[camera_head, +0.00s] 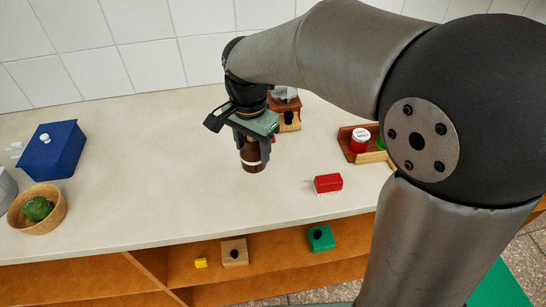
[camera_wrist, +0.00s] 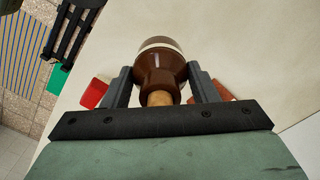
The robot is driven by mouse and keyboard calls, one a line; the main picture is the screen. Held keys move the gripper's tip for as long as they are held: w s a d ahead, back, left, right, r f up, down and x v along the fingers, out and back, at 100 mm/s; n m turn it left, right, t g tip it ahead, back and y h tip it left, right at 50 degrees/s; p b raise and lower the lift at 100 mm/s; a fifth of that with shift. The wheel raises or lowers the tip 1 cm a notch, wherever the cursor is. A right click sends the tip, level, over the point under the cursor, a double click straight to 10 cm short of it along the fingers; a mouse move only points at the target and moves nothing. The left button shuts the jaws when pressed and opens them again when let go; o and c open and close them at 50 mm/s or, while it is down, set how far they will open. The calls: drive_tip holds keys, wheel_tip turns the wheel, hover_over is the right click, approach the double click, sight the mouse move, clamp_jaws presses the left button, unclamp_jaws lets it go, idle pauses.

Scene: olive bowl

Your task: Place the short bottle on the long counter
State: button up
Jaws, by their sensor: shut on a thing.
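A short brown bottle (camera_head: 253,158) with a pale band hangs below my gripper (camera_head: 250,138) over the middle of the long pale counter (camera_head: 150,190). It looks roughly upright, base down. In the wrist view the bottle (camera_wrist: 160,65) sits between the two fingers of my gripper (camera_wrist: 160,88), which are shut on it near its neck, with a tan top toward the palm. I cannot tell whether its base touches the counter or is a little above it. The gripper body hides its upper part in the head view.
A red block (camera_head: 328,183) lies to the right near the front edge. A blue box (camera_head: 52,150) and a bowl (camera_head: 38,222) are far left. Left of the bottle is clear.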

drive_tip(key=shift+w+d+f+p, duration=0.2)
drive_tip(key=shift+w+d+f, duration=0.55)
drive_tip(key=shift+f, duration=0.8)
drive_tip(key=shift+w+d+f+p, duration=0.15)
drive_tip(key=shift+w+d+f, duration=0.55)
drive_tip(key=shift+f, duration=0.9)
drive_tip(key=shift+w+d+f+p, duration=0.2)
drive_tip(key=shift+w+d+f, duration=0.3)
drive_tip(key=shift+d+f, duration=0.75)
drive_tip(key=shift+a+f, duration=0.35)
drive_tip(key=shift+f, duration=0.15)
drive_tip(key=o, duration=1.4)
drive_tip(key=shift+c, duration=0.2)
